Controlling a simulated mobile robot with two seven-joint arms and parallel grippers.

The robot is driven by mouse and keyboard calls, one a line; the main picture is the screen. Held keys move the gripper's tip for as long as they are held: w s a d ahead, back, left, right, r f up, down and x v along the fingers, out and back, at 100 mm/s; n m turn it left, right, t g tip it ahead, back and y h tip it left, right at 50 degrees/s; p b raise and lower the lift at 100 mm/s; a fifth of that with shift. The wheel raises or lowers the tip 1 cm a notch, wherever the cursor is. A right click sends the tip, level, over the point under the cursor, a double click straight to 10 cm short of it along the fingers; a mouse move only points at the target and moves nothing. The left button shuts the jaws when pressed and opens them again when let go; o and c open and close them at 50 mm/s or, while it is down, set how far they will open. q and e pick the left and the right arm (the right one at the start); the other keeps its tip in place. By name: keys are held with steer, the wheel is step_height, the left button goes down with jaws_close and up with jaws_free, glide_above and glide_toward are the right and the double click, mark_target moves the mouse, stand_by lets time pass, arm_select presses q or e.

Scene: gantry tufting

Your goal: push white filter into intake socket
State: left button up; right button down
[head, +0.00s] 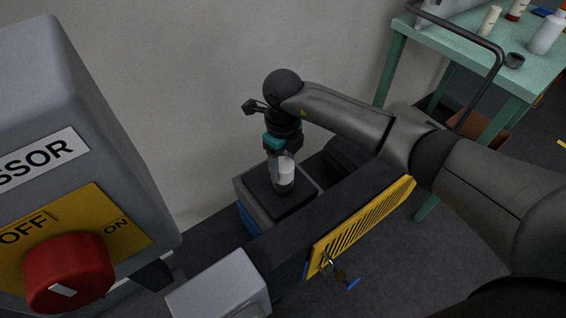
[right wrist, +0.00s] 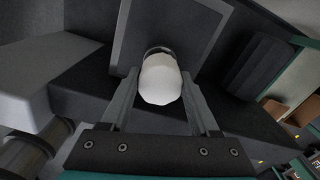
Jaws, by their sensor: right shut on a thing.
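The white filter (head: 286,170) is upright in my right gripper (head: 283,164), which comes down on it from above. In the right wrist view the white filter (right wrist: 161,80) sits between the two fingers of the right gripper (right wrist: 160,100). A dark round intake socket (head: 284,188) is directly below the filter on the dark top of a grey block (head: 310,193). In the right wrist view a dark ring (right wrist: 158,50) shows just behind the filter. How deep the filter sits in the socket cannot be told. My left gripper is out of view.
A grey control box with a red knob (head: 68,272) stands at the near left. A long dark body with a yellow slatted panel (head: 362,228) lies beside the socket block. A green table (head: 466,62) with bottles stands at the back right. A grey wall is behind.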

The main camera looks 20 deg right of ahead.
steer(key=shift+f+b, duration=0.6)
steer(key=shift+f, duration=0.25)
steer(key=shift+r+m+p, duration=0.15)
steer(key=shift+m+p, duration=0.4)
steer(key=shift+m, duration=1.05)
steer(key=shift+p, duration=0.35)
steer(key=shift+m+p, duration=0.45)
steer(key=shift+m, duration=1.15)
